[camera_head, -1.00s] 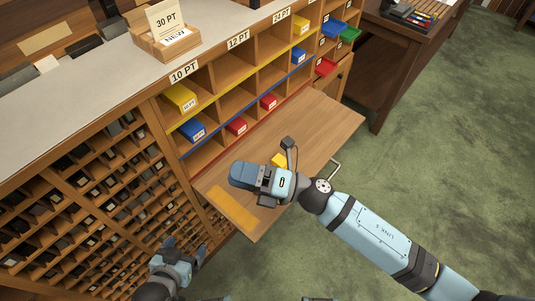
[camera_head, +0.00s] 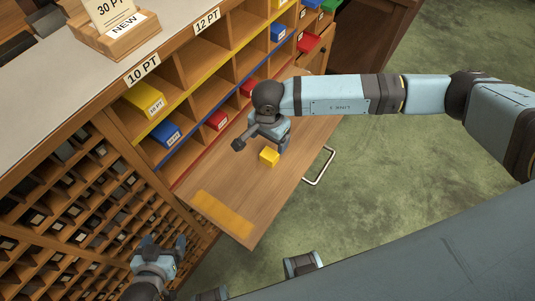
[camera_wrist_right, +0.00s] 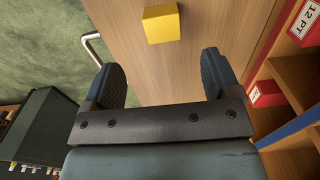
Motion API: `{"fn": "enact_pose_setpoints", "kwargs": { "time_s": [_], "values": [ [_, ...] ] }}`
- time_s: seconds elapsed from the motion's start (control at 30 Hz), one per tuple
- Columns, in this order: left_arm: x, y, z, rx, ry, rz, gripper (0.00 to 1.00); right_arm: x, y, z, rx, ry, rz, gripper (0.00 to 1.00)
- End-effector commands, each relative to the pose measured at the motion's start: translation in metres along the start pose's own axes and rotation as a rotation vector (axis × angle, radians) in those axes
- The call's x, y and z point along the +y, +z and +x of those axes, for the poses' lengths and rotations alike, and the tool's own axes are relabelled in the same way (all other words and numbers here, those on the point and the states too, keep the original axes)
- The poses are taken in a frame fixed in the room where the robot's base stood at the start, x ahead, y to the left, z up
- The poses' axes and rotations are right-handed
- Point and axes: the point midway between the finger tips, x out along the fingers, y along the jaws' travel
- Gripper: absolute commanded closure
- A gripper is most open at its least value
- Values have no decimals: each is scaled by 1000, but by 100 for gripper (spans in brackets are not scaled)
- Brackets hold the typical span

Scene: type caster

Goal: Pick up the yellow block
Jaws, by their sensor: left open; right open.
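The yellow block (camera_head: 269,157) sits alone on the pull-out wooden board (camera_head: 260,200) in front of the cubbies. In the right wrist view the yellow block (camera_wrist_right: 161,24) lies beyond the fingertips, roughly centred between them and not touched. My right gripper (camera_head: 281,146) is just beside and above the block in the head view; its fingers are partly hidden by its own wrist. In the right wrist view the right gripper (camera_wrist_right: 161,62) is spread open and empty. My left gripper (camera_head: 165,246) is open and empty, low at the left in front of the type cases.
A yellow strip (camera_head: 222,212) marks the board's near end. Cubbies behind hold a yellow bin (camera_head: 144,98), a blue bin (camera_head: 166,134) and red bins (camera_head: 216,120). A metal handle (camera_head: 320,167) sticks out from the board's right edge. Green floor (camera_head: 370,190) is open to the right.

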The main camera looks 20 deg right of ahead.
Motion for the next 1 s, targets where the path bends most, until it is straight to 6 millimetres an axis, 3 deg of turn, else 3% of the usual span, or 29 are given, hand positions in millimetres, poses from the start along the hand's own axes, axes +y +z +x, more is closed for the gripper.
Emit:
{"fn": "enact_pose_setpoints", "kwargs": {
  "time_s": [0.2,0.47,0.7,1.0],
  "values": [
    [0,-2,-2,-1,0,0,17,0,1,40,-4,2,3,17],
    [0,-5,-4,-1,0,0,17,0,1,60,-4,1,3,17],
    [0,-10,-7,-1,-1,0,17,-1,2,95,-5,2,5,17],
    [0,-11,-7,0,-1,1,17,-2,1,105,-4,-1,3,17]
  ]
}}
